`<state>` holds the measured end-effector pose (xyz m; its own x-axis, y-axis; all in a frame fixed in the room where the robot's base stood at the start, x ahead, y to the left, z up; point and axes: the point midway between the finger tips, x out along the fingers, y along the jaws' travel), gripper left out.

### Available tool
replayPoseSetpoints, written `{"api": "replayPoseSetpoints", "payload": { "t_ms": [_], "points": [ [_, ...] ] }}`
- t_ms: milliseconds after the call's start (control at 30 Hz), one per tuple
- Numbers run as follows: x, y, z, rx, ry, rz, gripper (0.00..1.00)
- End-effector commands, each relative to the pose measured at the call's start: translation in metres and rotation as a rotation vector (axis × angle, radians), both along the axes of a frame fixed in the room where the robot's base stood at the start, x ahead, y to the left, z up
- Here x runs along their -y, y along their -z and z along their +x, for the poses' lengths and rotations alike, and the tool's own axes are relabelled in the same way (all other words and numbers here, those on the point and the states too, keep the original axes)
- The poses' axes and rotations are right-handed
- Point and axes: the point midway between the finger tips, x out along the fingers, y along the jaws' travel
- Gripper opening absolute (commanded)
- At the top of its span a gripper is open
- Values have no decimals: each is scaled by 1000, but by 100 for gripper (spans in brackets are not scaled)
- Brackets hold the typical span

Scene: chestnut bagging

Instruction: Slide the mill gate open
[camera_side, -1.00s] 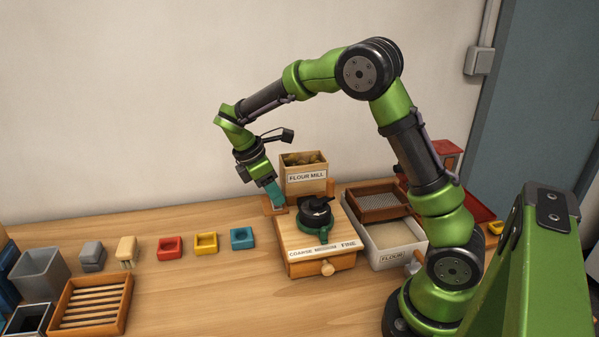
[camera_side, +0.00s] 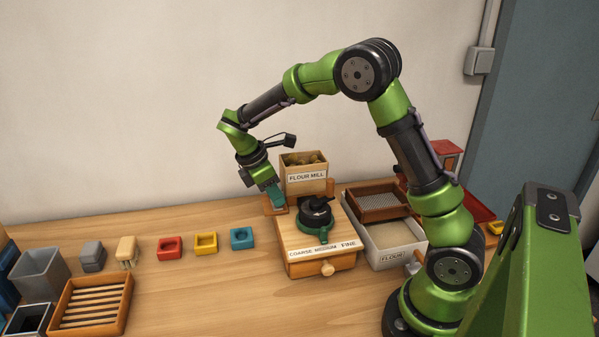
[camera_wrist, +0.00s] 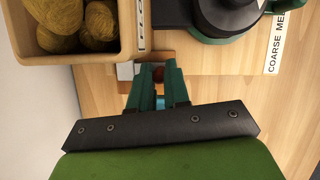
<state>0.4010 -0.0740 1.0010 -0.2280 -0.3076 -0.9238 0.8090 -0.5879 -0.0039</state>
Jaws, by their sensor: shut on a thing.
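The flour mill (camera_side: 316,262) is a wooden box with a dark round grinder (camera_side: 315,212) on top and a labelled hopper (camera_side: 306,180) behind it. My gripper (camera_side: 276,205) points down at the mill's back left corner, beside the hopper. In the wrist view, the green fingers (camera_wrist: 157,73) are closed around a small reddish-brown knob (camera_wrist: 158,73), which looks like the gate's handle. A pale plate (camera_wrist: 125,70) shows just left of the fingers. The gate itself is mostly hidden, and I cannot tell how far it is open.
The hopper holds several brownish lumps (camera_wrist: 98,20). A flour tray (camera_side: 395,245) and a sieve (camera_side: 378,203) stand right of the mill. Red, yellow and blue small blocks (camera_side: 206,243) sit to the left, with a slatted wooden tray (camera_side: 95,303) farther left. The front table is clear.

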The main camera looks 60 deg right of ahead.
Motion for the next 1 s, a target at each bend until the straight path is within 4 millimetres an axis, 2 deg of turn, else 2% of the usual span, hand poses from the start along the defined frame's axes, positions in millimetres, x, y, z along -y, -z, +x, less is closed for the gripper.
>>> {"api": "replayPoseSetpoints", "payload": {
  "t_ms": [300,533,567,700,733,1000],
  "points": [
    [-21,-1,21,1,-3,-1,0],
    [-23,-1,22,5,-6,2,0],
    [-23,-1,22,5,-7,2,18],
    [-22,-1,22,4,-4,2,39],
    [-22,-1,22,4,-4,2,42],
    [-21,-1,21,1,-1,0,42]
  ]
}}
